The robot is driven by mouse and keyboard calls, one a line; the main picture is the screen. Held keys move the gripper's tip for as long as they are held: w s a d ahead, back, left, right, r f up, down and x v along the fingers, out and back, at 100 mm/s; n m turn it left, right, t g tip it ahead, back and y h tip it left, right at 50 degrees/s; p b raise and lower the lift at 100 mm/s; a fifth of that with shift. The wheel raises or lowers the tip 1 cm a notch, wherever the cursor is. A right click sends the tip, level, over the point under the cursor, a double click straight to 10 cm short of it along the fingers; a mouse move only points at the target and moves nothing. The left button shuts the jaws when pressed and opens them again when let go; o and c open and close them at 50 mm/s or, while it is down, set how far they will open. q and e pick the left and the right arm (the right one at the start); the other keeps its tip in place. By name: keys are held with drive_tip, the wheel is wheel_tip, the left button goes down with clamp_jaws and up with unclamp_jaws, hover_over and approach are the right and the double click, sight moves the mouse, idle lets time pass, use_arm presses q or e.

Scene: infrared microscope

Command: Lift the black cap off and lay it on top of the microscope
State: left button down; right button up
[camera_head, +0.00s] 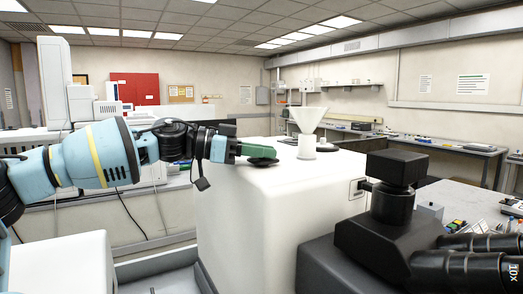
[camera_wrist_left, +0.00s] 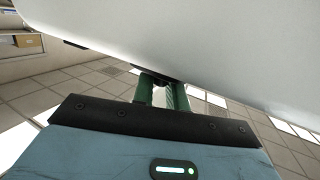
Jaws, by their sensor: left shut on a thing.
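The white microscope (camera_head: 255,215) is a tall box in the middle of the head view, with a white funnel (camera_head: 308,122) standing on its top. My left gripper (camera_head: 262,151) reaches in from the left over the top's left part, its green fingers shut on the black cap (camera_head: 262,161). The cap is a dark, flat disc at the fingertips, low over the white top; I cannot tell whether it touches. In the left wrist view the green fingers (camera_wrist_left: 163,92) close on a dark piece at the white body's edge; the fingers hide most of it. My right gripper is out of view.
A black eyepiece unit (camera_head: 400,230) stands close at the right front. Another dark flat round piece (camera_head: 289,141) lies on the top behind the funnel's left side. The top's front and right parts look clear. Lab benches (camera_head: 450,147) line the right wall.

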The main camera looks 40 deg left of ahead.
sight(239, 166)
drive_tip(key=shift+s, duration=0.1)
use_arm(q)
drive_tip(key=c, duration=0.9)
unclamp_jaws()
drive_tip(key=shift+f, duration=0.1)
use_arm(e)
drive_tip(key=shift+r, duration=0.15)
use_arm(q)
drive_tip(key=shift+s+a+r+p, duration=0.2)
drive_tip(key=shift+s+p, duration=0.05)
drive_tip(key=shift+p, duration=0.15)
drive_tip(key=shift+p+v, duration=1.9)
drive_tip(key=shift+v, duration=1.25)
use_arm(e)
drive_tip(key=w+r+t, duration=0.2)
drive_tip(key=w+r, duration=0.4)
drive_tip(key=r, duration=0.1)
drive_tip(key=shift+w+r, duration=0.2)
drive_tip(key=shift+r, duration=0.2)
use_arm(q)
drive_tip(key=shift+s+f, duration=0.1)
drive_tip(key=shift+f, duration=0.15)
